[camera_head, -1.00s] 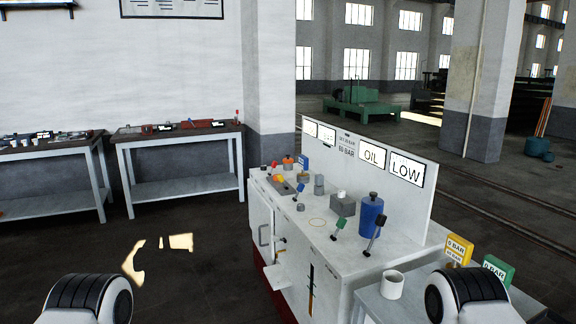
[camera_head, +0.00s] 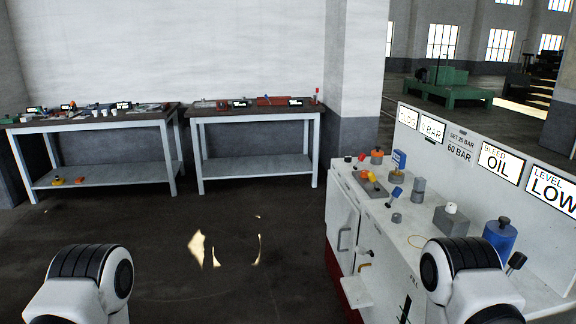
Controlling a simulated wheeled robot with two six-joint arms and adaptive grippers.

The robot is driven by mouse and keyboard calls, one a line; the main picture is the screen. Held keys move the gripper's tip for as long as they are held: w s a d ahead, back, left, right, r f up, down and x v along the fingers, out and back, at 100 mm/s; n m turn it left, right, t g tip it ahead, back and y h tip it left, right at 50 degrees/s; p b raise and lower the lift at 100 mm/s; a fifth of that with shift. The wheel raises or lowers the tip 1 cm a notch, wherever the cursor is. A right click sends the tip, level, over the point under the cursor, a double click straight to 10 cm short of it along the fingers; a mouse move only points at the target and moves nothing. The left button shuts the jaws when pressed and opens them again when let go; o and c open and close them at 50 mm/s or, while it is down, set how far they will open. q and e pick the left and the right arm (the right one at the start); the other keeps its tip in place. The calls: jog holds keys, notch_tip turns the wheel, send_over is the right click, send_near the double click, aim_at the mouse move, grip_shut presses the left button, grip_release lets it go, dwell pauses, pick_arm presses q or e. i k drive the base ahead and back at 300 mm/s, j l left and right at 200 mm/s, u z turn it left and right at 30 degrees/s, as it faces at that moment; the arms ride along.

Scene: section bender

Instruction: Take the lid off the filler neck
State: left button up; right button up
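The white hydraulic cabinet (camera_head: 345,200) stands at the right with several fittings on its top. A grey upright cylinder (camera_head: 418,190) stands near the middle of the top; it may be the filler neck with its lid on, but I cannot tell for sure. A grey block with a white knob (camera_head: 451,219) stands to its right. A blue canister with a dark cap (camera_head: 500,236) stands further right, partly behind my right arm. Neither of my grippers is in view; only white and black arm parts show at the bottom left and bottom right.
Two workbenches with small tools stand along the back wall, a left one (camera_head: 95,124) and a right one (camera_head: 254,117). The sign panel (camera_head: 480,155) on the cabinet reads OIL and LOW. The dark floor (camera_head: 170,215) before the benches is clear. A green machine (camera_head: 447,88) stands far back.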

aim_at(376, 153)
jog(key=i+j, duration=0.15)
jog(key=i, duration=1.3)
jog(key=i+j, duration=0.1)
jog(key=i, duration=1.35)
